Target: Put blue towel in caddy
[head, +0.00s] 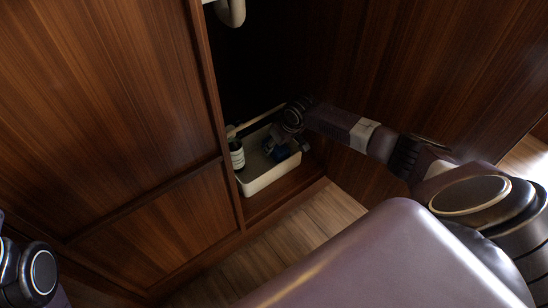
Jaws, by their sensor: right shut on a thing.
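The caddy (270,177) is an open white bin standing low inside the dark alcove, near the middle of the head view. My right arm reaches in from the right. My right gripper (274,146) points down at the caddy's opening and is shut on the blue towel (282,154). The towel is a small dark blue bundle, seen within the caddy's outline. Whether it touches the caddy's floor cannot be told. The gripper and wrist hide part of it. My left gripper is out of view; only a piece of my left arm shows at the lower left.
A container with a pale label (237,154) stands at the caddy's left end. Wooden panels (120,100) close in the alcove on the left and right. A white fitting (231,12) hangs at the top. The wood-look floor (305,225) in front is clear.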

